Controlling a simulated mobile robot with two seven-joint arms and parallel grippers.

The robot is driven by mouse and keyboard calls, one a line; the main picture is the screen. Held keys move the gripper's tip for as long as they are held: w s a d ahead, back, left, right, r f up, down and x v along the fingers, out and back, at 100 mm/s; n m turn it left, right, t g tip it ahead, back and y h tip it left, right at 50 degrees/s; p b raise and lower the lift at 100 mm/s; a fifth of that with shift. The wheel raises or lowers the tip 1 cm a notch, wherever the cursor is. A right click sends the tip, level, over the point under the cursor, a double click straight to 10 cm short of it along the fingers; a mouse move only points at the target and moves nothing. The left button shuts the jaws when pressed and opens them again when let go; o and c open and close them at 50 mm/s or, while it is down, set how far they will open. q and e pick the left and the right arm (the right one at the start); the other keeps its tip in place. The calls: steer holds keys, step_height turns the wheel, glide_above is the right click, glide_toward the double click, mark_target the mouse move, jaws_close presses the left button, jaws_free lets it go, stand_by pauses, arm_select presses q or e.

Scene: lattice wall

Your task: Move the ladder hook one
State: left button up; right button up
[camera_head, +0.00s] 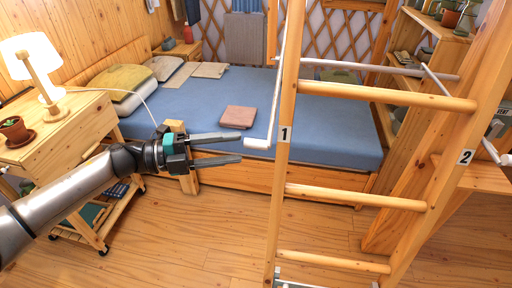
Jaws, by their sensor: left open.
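A wooden ladder (284,170) stands in front of the bed, with a label "1" on its left rail and "2" on its right rail. A pale grey bar hook (257,144) hangs along the left rail beside label 1, its lower end bent to the left. A similar pale bar (493,152) is by the right rail near label 2. My left gripper (241,149) is open and empty, its two dark fingers pointing right, with the tips close to the left hook's lower end. I cannot tell whether they touch. My right gripper is out of view.
A pale crossbar (380,68) runs behind the ladder's upper part. A blue bed (330,120) with a folded pink cloth (237,117) lies behind. A nightstand with a lamp (38,60) is at left, shelves at right. The front floor (190,250) is mostly clear.

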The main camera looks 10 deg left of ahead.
arm_select(q)
steer(key=v, duration=0.6)
steer(key=shift+b, duration=0.35)
steer(key=shift+d, duration=0.1)
